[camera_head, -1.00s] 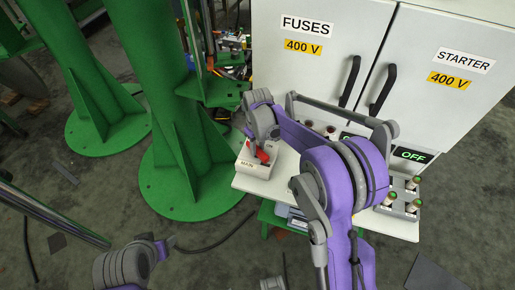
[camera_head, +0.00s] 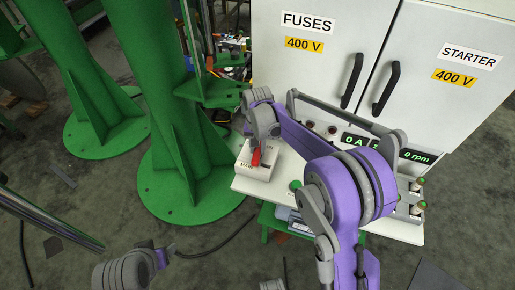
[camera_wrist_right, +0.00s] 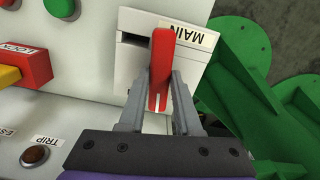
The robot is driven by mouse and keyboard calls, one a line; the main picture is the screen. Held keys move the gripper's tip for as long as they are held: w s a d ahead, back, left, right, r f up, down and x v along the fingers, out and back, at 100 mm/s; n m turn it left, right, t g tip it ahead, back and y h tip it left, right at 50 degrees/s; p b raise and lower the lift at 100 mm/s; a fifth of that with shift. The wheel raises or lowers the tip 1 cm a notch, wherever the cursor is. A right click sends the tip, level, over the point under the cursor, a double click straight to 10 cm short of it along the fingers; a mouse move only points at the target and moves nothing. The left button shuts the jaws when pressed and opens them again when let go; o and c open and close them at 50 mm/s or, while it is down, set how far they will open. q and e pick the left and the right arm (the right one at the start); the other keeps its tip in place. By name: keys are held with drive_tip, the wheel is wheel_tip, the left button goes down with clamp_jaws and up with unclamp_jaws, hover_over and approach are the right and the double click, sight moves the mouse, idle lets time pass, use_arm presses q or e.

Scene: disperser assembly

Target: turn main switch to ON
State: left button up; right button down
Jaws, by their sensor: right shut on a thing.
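The main switch is a white box (camera_head: 248,174) labelled MAIN with a red handle (camera_head: 256,158), at the left end of the white panel shelf. In the right wrist view the box (camera_wrist_right: 133,65) and its red handle (camera_wrist_right: 160,65) fill the middle. My right gripper (camera_wrist_right: 158,97) has its fingers on both sides of the handle and is shut on it. In the head view my right wrist and arm hide part of the switch. My left arm shows at the bottom left of the head view, but its fingertips cannot be made out.
Two cabinet doors with black handles, labelled FUSES (camera_head: 307,22) and STARTER (camera_head: 468,56), stand behind the shelf. A digital display (camera_head: 416,156) reads 0 rpm.

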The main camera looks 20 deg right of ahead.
sight(258, 150)
drive_tip(key=shift+m, duration=0.7)
drive_tip(key=c, duration=0.6)
unclamp_jaws()
wheel_tip(258, 150, up, 11)
drive_tip(key=shift+p, duration=0.3)
drive_tip(key=shift+s, duration=0.1)
